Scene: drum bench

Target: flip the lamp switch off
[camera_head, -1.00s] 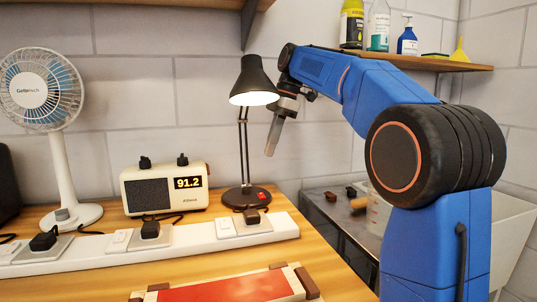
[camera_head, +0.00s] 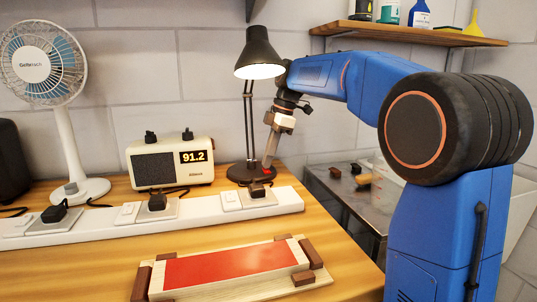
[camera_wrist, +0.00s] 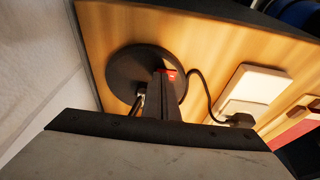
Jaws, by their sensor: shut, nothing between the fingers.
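The black desk lamp (camera_head: 257,47) stands on the bench with its shade glowing. Its round black base also shows in the wrist view (camera_wrist: 125,75). The red lamp switch (camera_head: 267,170) is on the base; in the wrist view the red switch (camera_wrist: 171,74) is partly hidden behind my fingers. My gripper (camera_head: 268,163) is shut and empty, pointing down with its tips at or just above the switch. I cannot tell whether they touch it. In the wrist view, my gripper (camera_wrist: 164,74) overlaps the switch's left side.
A white power strip (camera_head: 90,232) with plugs runs in front of the lamp. A cream radio (camera_head: 170,163) and a fan (camera_head: 42,65) stand left. A red-topped wooden board (camera_head: 225,264) lies in front. A shelf (camera_head: 400,33) hangs at upper right.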

